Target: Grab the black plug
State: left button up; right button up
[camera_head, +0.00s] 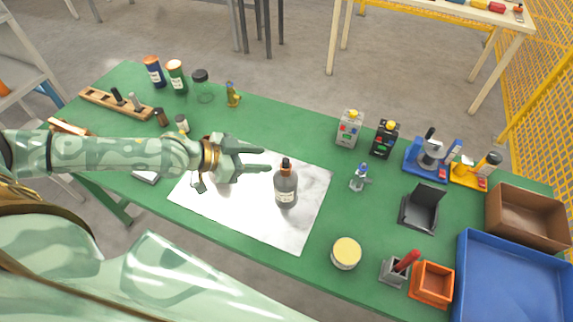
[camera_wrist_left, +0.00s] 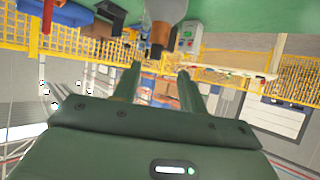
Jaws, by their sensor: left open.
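A grey bottle (camera_head: 286,188) with a pale label stands upright on a white marbled sheet (camera_head: 235,205). A separate black peg-like piece (camera_head: 117,97) stands in the wooden rack (camera_head: 97,101) at the far left; I cannot tell which is the plug. My right gripper is not in view.
The green table (camera_head: 255,122) has jars (camera_head: 176,76) at the back left. Small boxes (camera_head: 383,138), a black stand (camera_head: 422,208), a yellow-lidded tub (camera_head: 346,253), an orange box (camera_head: 432,284) and a blue tray (camera_head: 508,285) are on the right. The sheet around the bottle is clear.

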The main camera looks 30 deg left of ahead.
aim_at(284, 160)
pick_arm(q)
jog(key=x, duration=0.6)
jog(key=shift+d+r, duration=0.2)
jog(key=shift+d, duration=0.25)
grip_shut()
